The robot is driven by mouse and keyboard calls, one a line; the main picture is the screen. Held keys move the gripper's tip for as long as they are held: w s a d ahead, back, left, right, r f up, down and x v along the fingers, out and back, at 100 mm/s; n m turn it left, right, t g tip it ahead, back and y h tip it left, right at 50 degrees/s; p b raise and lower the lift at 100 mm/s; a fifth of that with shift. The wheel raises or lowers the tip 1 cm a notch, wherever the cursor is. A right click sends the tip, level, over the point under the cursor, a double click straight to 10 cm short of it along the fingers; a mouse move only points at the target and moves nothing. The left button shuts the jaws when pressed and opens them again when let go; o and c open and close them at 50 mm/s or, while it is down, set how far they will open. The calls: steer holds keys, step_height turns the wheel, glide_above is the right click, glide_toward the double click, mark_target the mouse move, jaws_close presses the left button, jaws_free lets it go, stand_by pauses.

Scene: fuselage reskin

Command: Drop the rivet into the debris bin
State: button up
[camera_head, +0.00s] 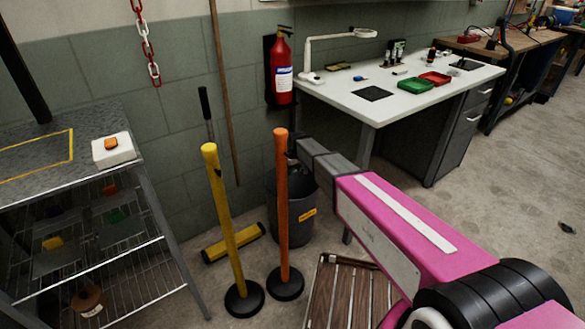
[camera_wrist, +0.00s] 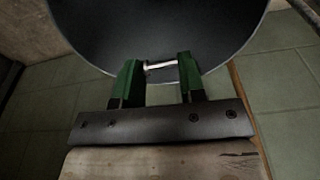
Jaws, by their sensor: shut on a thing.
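A small pale metal rivet (camera_wrist: 158,66) is held crosswise between the green fingertips of my gripper (camera_wrist: 160,64) in the wrist view. The dark round debris bin (camera_wrist: 232,35) fills the upper part of that view, beyond the fingertips. In the head view the dark grey bin (camera_head: 300,230) with an orange label stands on the floor by the wall, partly behind the orange post. My gripper (camera_head: 292,145) shows there only in part, above the bin. The rivet cannot be made out in the head view, and the height above the rim is hard to tell.
An orange post (camera_head: 282,210) and a yellow post (camera_head: 226,230) stand just in front and left of the bin. A white workbench (camera_head: 425,100) is to the right. A fire extinguisher (camera_head: 281,75) hangs behind. A metal shelf (camera_head: 100,165) stands left.

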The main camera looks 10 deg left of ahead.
steer(key=shift+a+f, duration=0.15)
steer(key=shift+a, duration=0.05)
steer(key=shift+f, duration=2.9)
steer(key=o, duration=1)
steer(key=shift+c, duration=0.2)
steer(key=shift+d, duration=0.1)
step_height(320, 180, up, 11)
steer(key=s+d, duration=0.1)
steer(key=shift+f, duration=0.15)
steer(key=shift+d, duration=0.1)
